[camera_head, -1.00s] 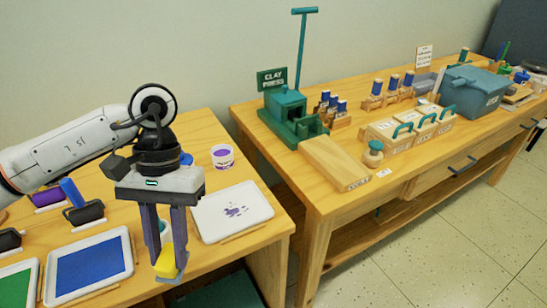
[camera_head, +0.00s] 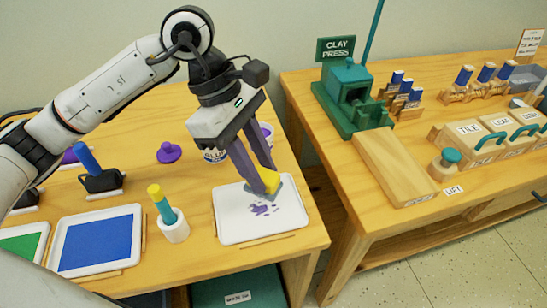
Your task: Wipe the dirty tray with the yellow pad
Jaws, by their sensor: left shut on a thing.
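The dirty tray (camera_head: 236,229) is white with purple smears (camera_head: 264,209) in its middle, lying on the left wooden table near its right end. My left gripper (camera_head: 266,184) is over the tray's upper part, fingers pointing down and to the right. It is shut on the yellow pad (camera_head: 272,181), which has a grey underside. The pad is just above the smears in the picture; I cannot tell whether it touches the tray. My right gripper is not in view.
A white cup with a yellow-and-teal tool (camera_head: 172,228) stands left of the tray. A blue tray (camera_head: 96,242) lies further left. A second table (camera_head: 310,85) stands right, across a gap.

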